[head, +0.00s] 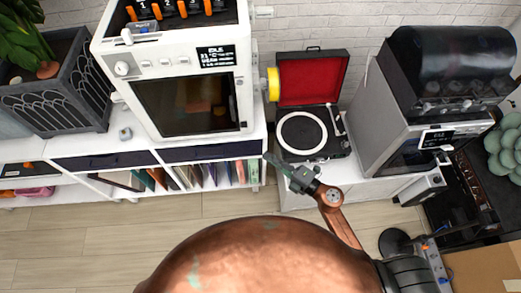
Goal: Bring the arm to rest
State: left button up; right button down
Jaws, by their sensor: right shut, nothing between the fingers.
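A record player (309,148) with its red-lined lid (312,78) open stands on the white cabinet in the head view. My right gripper (274,162) is at the front left corner of the player, shut and empty. Whether it touches the player, I cannot tell. My left gripper is not in view.
A white 3D printer (190,58) stands left of the player and a grey machine with a dark hood (388,125) stands right of it. A yellow spool (273,84) sticks out beside the lid. Wooden floor (100,235) lies clear in front of the white shelf.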

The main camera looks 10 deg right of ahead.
jog(key=shift+s+d, duration=0.2)
jog(key=shift+s, duration=0.05)
dwell(0.4)
